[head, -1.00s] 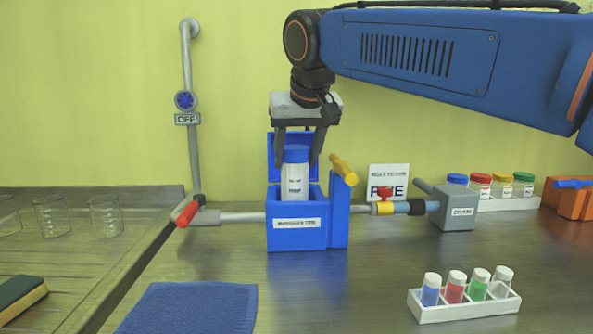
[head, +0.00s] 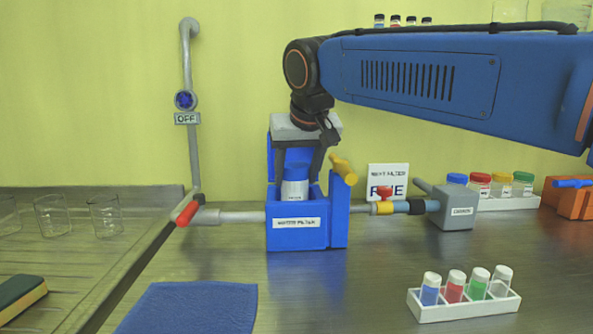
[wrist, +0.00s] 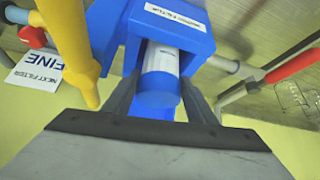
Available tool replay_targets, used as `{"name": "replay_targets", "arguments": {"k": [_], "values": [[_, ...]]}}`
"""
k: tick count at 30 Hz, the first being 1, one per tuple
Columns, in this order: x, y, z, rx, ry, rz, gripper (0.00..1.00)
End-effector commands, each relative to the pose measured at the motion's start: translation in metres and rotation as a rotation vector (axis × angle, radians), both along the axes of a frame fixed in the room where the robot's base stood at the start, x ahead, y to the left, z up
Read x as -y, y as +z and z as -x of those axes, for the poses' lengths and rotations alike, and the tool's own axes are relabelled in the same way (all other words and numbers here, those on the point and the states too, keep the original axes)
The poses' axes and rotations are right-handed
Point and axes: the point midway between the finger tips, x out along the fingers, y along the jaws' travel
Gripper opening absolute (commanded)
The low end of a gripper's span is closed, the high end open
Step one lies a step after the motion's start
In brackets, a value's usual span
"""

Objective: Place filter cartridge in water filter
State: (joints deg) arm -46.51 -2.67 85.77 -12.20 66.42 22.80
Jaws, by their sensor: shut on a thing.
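The filter cartridge (head: 294,189) is a white cylinder with a blue cap. It stands upright, its lower part inside the blue water filter box (head: 297,239) and hidden by the front wall. My gripper (head: 294,165) points down from above, its fingers on either side of the cap, shut on the cartridge. In the wrist view, the cartridge (wrist: 160,75) sits between the two fingers (wrist: 160,100), partly in the box (wrist: 185,20). Whether it touches the box floor is hidden. The box's lid or door parts stand open at the back and right.
A yellow handle (head: 343,169) stands close to the right of my gripper. Pipes with a red handle (head: 187,213) join the box at the left, and a grey unit (head: 453,208) at the right. A vial rack (head: 464,308) and blue cloth (head: 190,306) lie in front.

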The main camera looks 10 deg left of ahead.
Motion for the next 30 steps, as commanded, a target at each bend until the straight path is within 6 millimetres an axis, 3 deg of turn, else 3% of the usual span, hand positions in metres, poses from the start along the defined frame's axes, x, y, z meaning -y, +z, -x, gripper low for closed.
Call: {"name": "replay_targets", "arguments": {"k": [3, 4, 6, 18, 21, 30], "values": [[0.0, -0.001, 0.0, 0.001, 0.0, 0.0, 0.13], [0.0, -0.001, 0.0, 0.0, 0.0, 0.0, 0.54], [0.0, -0.001, 0.0, 0.0, 0.0, 0.0, 0.7], [0.0, 0.004, 0.0, 0.0, 0.0, 0.0, 0.7], [0.0, 0.015, 0.001, 0.001, 0.0, -0.002, 0.7], [0.013, 0.063, 0.03, 0.002, 0.001, -0.002, 0.7]]}}
